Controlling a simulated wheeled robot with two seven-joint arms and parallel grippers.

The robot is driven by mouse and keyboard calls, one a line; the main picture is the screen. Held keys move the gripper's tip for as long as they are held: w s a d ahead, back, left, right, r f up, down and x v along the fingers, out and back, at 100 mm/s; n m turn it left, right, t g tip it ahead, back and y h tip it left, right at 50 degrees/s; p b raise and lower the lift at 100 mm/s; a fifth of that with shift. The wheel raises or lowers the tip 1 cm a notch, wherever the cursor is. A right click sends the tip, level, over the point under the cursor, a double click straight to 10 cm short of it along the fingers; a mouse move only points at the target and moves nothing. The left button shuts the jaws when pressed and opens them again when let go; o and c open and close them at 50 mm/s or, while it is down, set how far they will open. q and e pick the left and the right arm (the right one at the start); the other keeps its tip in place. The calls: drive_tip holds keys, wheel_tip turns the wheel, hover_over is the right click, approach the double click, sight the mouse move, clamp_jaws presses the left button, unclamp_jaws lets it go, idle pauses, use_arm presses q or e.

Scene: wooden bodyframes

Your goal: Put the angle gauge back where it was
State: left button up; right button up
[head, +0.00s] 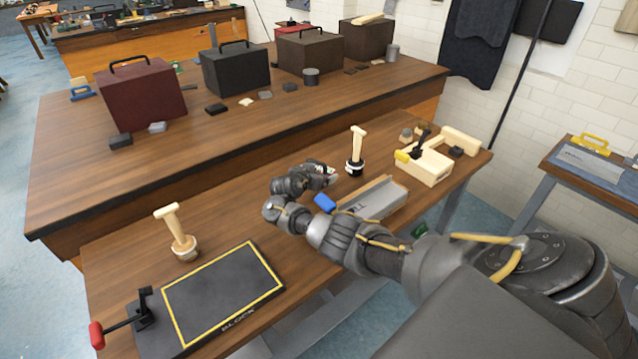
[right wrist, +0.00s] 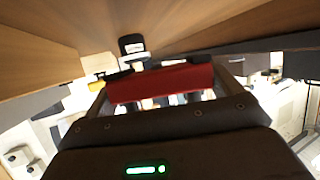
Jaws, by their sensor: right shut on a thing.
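My right gripper (head: 328,173) is over the front bench, left of an upright wooden-handled tool (head: 357,148) with a dark base. In the right wrist view it is shut on a red bar (right wrist: 160,83) lying across between the fingers. I cannot tell for sure that the bar is the angle gauge; in the head view the gripper hides it. A grey lettered tray (head: 383,200) lies on the bench just beyond my right forearm, partly hidden by it. A blue piece (head: 325,203) shows at its left end. My left gripper is not in view.
A black board with a yellow outline (head: 222,297) and a red-handled clamp (head: 97,335) lie at front left, near another wooden-handled tool (head: 180,238). A pale wooden block fixture (head: 428,170) stands at right. Bare bench lies between the board and my gripper.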

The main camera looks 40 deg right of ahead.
drive_tip(key=shift+w+d+f+b, duration=0.1)
drive_tip(key=shift+f+b, duration=0.05)
drive_tip(key=shift+f, duration=0.75)
drive_tip(key=shift+d+f+b, duration=0.1)
drive_tip(key=shift+f+b, duration=0.05)
drive_tip(key=shift+f, duration=0.75)
drive_tip(key=shift+f, duration=0.1)
drive_tip(key=shift+s+a+f+b, duration=0.1)
drive_tip(key=shift+s+f+b, duration=0.15)
drive_tip(key=shift+f+b, duration=0.3)
drive_tip(key=o, duration=0.9)
drive_tip(key=shift+s+f, duration=0.1)
drive_tip(key=shift+o, duration=0.2)
drive_tip(key=shift+r, duration=0.25)
drive_tip(key=a+r+p, duration=0.1)
drive_tip(key=a+p, duration=0.1)
drive_tip(key=shift+s+a+r+p, duration=0.15)
drive_tip(key=shift+a+r+p, duration=0.15)
drive_tip(key=shift+r, duration=0.1)
drive_tip(key=v, duration=0.2)
drive_tip(key=p+v, duration=0.1)
drive_tip(key=v, duration=0.2)
drive_tip(key=p+v, duration=0.1)
drive_tip(key=v, duration=0.2)
drive_tip(key=shift+d+r, duration=0.1)
drive_tip(key=shift+r, duration=0.15)
drive_tip(key=shift+s+a+r+p, duration=0.15)
drive_tip(key=shift+s+a+p, duration=0.2)
drive_tip(key=shift+a, duration=0.1)
